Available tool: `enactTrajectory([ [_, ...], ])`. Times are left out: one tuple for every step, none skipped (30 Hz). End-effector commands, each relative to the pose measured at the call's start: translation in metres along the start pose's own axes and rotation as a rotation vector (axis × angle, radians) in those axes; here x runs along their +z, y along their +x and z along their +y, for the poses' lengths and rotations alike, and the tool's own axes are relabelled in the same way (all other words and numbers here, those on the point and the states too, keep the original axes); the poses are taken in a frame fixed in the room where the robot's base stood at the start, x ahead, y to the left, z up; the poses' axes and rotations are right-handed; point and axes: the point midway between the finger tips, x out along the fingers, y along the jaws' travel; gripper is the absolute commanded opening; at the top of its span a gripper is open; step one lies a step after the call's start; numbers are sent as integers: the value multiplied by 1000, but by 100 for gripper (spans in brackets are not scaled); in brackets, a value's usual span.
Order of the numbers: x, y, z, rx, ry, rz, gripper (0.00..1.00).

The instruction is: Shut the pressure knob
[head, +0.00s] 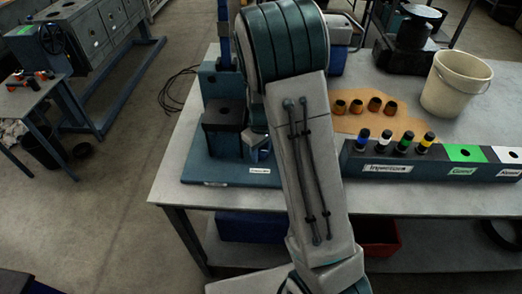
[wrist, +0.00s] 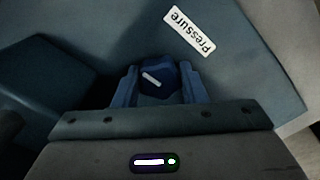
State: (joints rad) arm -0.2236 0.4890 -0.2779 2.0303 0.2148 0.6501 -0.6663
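The pressure knob (wrist: 160,76) is dark blue with a white pointer line, which lies slanted in the wrist view. A white label (wrist: 188,32) reading "Pressure" shows upside down beside it on the blue base plate (wrist: 110,30). My gripper (wrist: 160,84) has one blue finger on each side of the knob, and I see no clear gap between fingers and knob. In the head view my gripper (head: 259,150) is low at the blue test stand (head: 222,105), partly hidden by my arm. The knob cannot be made out there.
A block of the stand (wrist: 42,75) rises left of my gripper in the wrist view. On the table (head: 440,200), right of my arm, are a sorting rack (head: 425,166) with several coloured injectors, brass-coloured parts (head: 374,104) on a tan mat, and a white bucket (head: 455,85).

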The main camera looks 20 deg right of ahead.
Motion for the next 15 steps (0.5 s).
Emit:
enactTrajectory([
  [0,0,0,1,0,1,15],
  [0,0,0,1,0,1,15],
  [0,0,0,1,1,1,15],
  [0,0,0,1,4,1,15],
  [0,0,0,1,10,1,15],
  [0,0,1,1,25,1,15],
  [0,0,1,1,39,1,15],
  [0,0,1,1,57,2,15],
  [0,0,1,1,78,2,15],
  [0,0,1,1,93,2,15],
  [0,0,1,1,106,2,15],
  [0,0,1,1,119,2,15],
  [0,0,1,1,127,2,15],
  [0,0,1,1,132,2,15],
  [0,-1,1,1,135,2,15],
])
